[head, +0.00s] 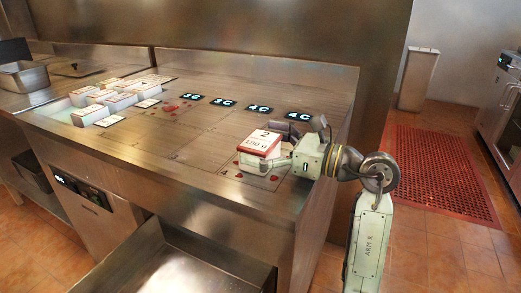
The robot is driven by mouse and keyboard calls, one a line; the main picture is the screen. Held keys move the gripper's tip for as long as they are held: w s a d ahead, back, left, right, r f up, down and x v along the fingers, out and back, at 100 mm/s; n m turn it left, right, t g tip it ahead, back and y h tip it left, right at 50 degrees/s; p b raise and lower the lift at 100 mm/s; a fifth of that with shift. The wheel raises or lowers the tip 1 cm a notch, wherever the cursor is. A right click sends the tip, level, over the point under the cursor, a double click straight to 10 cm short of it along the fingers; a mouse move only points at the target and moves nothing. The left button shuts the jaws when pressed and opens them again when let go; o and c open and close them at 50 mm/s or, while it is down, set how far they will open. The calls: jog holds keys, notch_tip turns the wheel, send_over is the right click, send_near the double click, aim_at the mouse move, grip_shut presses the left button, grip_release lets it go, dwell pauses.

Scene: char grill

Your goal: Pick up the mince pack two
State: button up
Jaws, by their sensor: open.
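The mince pack two (262,142) is a small white box with a red top band marked "2". It sits near the front right of the steel grill top. My gripper (277,146) is at the right end of the counter, reaching left. Its fingers are open, one behind the pack and one in front of its lower right side. Whether the fingers touch the pack cannot be told. Part of the pack's right side is hidden by my gripper.
Several white packs (104,97) stand in a pale tray at the left. Lit displays (224,103) line the back of the counter. Red bits (171,108) lie on the steel. An open steel drawer (175,268) juts out below. A red floor mat (437,175) lies at right.

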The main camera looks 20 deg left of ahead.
jog(key=shift+c, duration=0.4)
jog(key=c, duration=1.4)
jog(key=shift+r, duration=0.1)
